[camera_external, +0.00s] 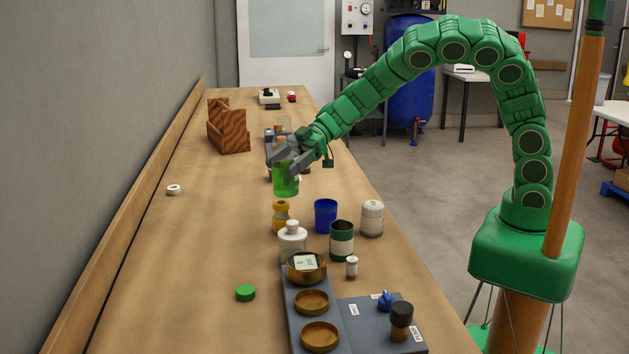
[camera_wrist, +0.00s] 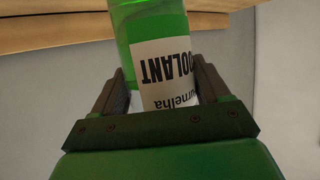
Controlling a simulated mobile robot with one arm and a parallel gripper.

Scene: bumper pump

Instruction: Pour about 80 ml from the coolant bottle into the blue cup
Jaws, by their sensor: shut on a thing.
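The coolant bottle (camera_external: 286,180) is clear with green liquid in it. My gripper (camera_external: 287,158) is shut on it and holds it above the bench, roughly upright. In the wrist view the bottle (camera_wrist: 128,28) sits between the two fingers of my gripper (camera_wrist: 160,92), and its white label reads "COOLANT". The blue cup (camera_external: 325,216) stands upright on the bench, nearer the camera and a little right of the bottle. The bottle is apart from the cup. The cup's contents are hidden from this angle.
A green cap (camera_external: 245,293) lies on the bench (camera_external: 190,260). A wooden holder (camera_external: 228,128) stands further back. The bench's left side is mostly clear.

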